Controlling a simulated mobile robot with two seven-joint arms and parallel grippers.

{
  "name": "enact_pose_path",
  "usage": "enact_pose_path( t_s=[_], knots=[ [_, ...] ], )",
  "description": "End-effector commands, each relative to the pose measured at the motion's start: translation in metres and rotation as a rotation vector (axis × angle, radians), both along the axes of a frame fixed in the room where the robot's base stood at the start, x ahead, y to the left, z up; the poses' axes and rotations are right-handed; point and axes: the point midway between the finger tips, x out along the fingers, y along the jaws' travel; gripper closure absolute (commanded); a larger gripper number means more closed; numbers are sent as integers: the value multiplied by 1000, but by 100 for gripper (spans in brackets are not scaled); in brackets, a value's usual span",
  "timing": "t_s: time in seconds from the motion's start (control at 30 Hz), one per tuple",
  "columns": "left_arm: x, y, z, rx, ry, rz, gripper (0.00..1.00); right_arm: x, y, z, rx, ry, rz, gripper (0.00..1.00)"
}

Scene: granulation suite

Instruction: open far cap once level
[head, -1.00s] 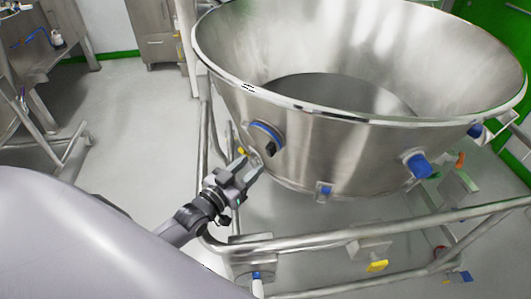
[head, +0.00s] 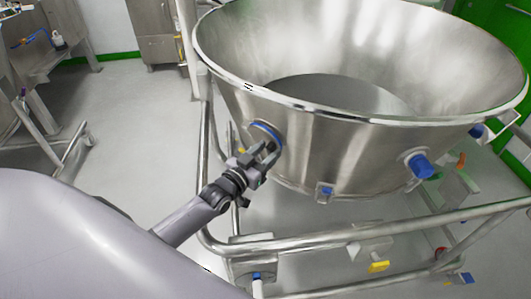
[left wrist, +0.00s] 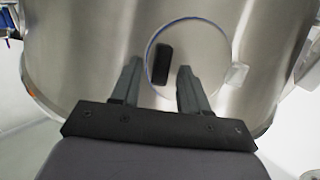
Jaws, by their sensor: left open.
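A large steel bowl (head: 330,150) stands in a tubular frame. A round cap with a blue rim (head: 265,131) is set in the left side of its wall. In the left wrist view the cap (left wrist: 200,62) is a clear-looking disc with a thin blue edge. Its black handle (left wrist: 163,61) stands upright, slightly tilted, ahead of the space between the fingers. My left gripper (head: 268,157) is open just in front of the cap's lower part. It also shows in the left wrist view (left wrist: 158,82). No grip on the handle shows. My right gripper is out of view.
Another blue cap (head: 418,166) and a small blue fitting (head: 325,191) are on the bowl's front. A frame rail (head: 330,240) runs below my gripper.

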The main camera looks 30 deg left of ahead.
Motion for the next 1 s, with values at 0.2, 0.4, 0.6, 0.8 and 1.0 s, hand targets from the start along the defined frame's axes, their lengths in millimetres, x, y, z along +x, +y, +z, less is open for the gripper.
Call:
enact_pose_path(
  t_s=[0.2,0.4,0.6,0.8,1.0],
  knots=[
    [0,0,0,0,0,0,94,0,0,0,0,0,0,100],
    [-1,0,0,0,0,0,100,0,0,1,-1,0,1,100],
    [-4,2,-1,0,1,0,100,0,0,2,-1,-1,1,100],
    [-12,8,-3,1,4,1,100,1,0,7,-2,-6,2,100],
    [-24,21,-7,0,5,4,100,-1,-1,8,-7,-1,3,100]
  ],
)
